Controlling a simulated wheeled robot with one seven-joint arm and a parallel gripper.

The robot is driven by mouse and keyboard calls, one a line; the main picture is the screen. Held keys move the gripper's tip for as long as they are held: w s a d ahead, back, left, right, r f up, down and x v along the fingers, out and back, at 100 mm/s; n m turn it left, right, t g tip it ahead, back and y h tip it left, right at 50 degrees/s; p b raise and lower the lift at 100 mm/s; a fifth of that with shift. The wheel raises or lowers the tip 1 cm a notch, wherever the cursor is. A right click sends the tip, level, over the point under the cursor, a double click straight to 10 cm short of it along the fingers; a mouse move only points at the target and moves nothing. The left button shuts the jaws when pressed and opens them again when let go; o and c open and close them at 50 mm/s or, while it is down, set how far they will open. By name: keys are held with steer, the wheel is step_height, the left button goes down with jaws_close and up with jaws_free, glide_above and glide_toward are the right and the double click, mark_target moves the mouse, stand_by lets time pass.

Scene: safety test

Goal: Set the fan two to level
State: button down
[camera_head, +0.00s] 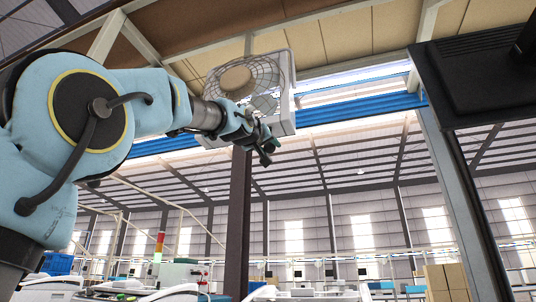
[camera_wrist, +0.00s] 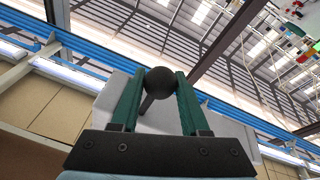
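The fan (camera_head: 284,95) is a boxy white unit with a round wire grille, mounted high up under the roof beams. In the wrist view its pale housing (camera_wrist: 108,98) lies behind my fingers. A black ball knob (camera_wrist: 160,81) on a short dark stem stands in front of the housing; the stem leans down-left from the ball. My gripper (camera_head: 266,152) is at the lower front of the fan. In the wrist view its two green fingers (camera_wrist: 160,90) are partly closed, one on each side of the ball, and appear to touch it. No level markings are readable.
A steel post (camera_head: 238,220) stands below the fan. A dark panel (camera_head: 480,80) hangs at upper right beside a grey column (camera_head: 460,200). Cardboard boxes (camera_head: 447,280) and a signal light (camera_head: 158,247) are far below. Air right of my gripper looks clear.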

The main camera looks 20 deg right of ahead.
steer(key=shift+w+d, duration=0.45)
steer(key=shift+w, duration=0.1)
steer(key=shift+r, duration=0.1)
steer(key=shift+c, duration=1.9)
jaws_free()
steer(key=shift+d, duration=0.1)
steer(key=b+v, duration=0.5)
steer(key=v, duration=0.6)
steer(key=shift+b, duration=0.4)
steer(key=shift+w+d, duration=0.1)
